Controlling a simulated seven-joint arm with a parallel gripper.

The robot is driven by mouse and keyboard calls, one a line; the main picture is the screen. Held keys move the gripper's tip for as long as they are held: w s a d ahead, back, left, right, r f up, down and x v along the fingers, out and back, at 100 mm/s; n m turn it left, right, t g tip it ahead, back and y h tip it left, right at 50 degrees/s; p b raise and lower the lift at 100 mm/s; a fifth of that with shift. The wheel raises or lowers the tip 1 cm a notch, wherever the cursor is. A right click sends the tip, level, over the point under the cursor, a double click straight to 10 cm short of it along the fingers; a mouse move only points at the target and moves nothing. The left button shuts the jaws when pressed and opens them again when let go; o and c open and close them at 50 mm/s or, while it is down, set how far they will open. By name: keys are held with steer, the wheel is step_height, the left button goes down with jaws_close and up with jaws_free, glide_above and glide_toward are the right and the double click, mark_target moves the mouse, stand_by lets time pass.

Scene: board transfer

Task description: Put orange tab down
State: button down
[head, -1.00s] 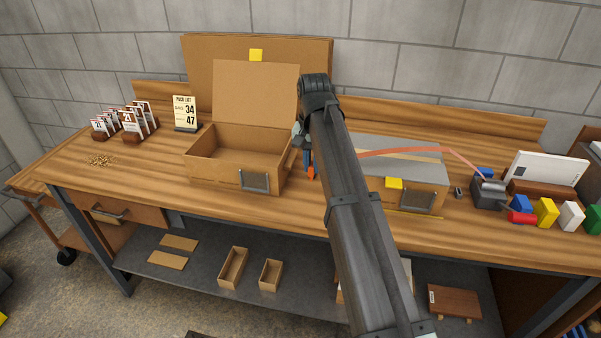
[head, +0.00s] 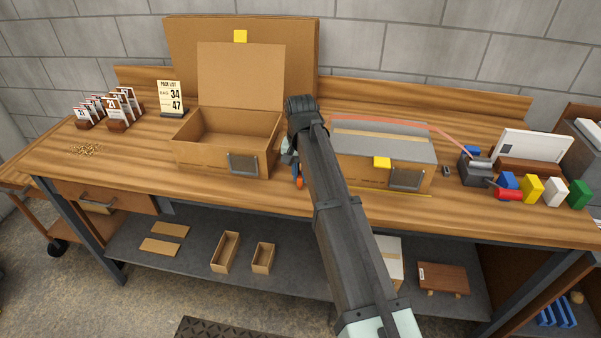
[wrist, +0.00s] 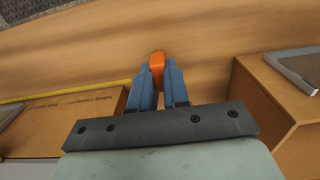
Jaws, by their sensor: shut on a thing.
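My gripper (wrist: 157,86) has blue fingers, and in the wrist view they are shut on the orange tab (wrist: 157,62). The tab sticks out past the fingertips, with bare wood bench top beyond it. In the head view the orange tab (head: 299,182) shows low beside my arm, between the open box and the closed box. My gripper (head: 296,170) is mostly hidden there behind my arm. I cannot tell whether the tab touches the bench.
The open cardboard box (head: 190,158) stands left of my gripper. The closed box (head: 350,172) with a yellow tab (head: 381,162) stands right. Bare bench (head: 240,195) lies in front. Coloured blocks (head: 532,189) and a tape dispenser (head: 474,171) are further right.

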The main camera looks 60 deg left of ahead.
mark_target(300, 174)
steer(key=shift+f, duration=0.1)
steer(key=c, duration=1.1)
jaws_free()
step_height(300, 174, up, 12)
steer(key=shift+s, duration=0.1)
